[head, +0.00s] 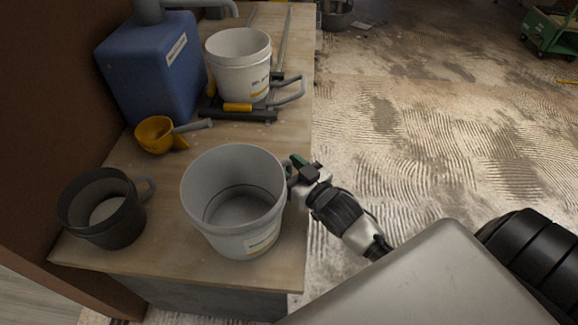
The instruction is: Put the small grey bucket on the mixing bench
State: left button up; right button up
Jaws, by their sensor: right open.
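A light grey bucket (240,226) with a yellow-edged label stands upright on the wooden top of the bench (160,248), near its front right edge. It looks empty. My right gripper (294,168) is at the bucket's right side by its handle, which the gripper partly hides. The right gripper is open; I cannot tell whether its fingers touch the handle. A smaller dark grey bucket (120,228) with a side handle stands at the bench's front left, with something pale inside. My left gripper is not in view.
A whiter bucket (238,68) stands farther back by a black-and-yellow tool (237,112). A blue container (150,75) and a yellow scoop (157,134) are at the left. A dark bucket (337,14) and green cart (549,32) are on the floor beyond. The floor at right is mostly clear.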

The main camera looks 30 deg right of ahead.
jog(key=shift+r, duration=0.1)
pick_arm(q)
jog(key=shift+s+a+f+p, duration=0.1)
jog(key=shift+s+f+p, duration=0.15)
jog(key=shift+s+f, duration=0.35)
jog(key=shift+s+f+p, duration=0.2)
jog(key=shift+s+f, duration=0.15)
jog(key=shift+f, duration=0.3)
pick_arm(e)
jog(key=s+d, duration=0.2)
jog(key=s, duration=0.9)
jog(key=shift+s+d, duration=0.15)
jog(key=shift+s, duration=0.25)
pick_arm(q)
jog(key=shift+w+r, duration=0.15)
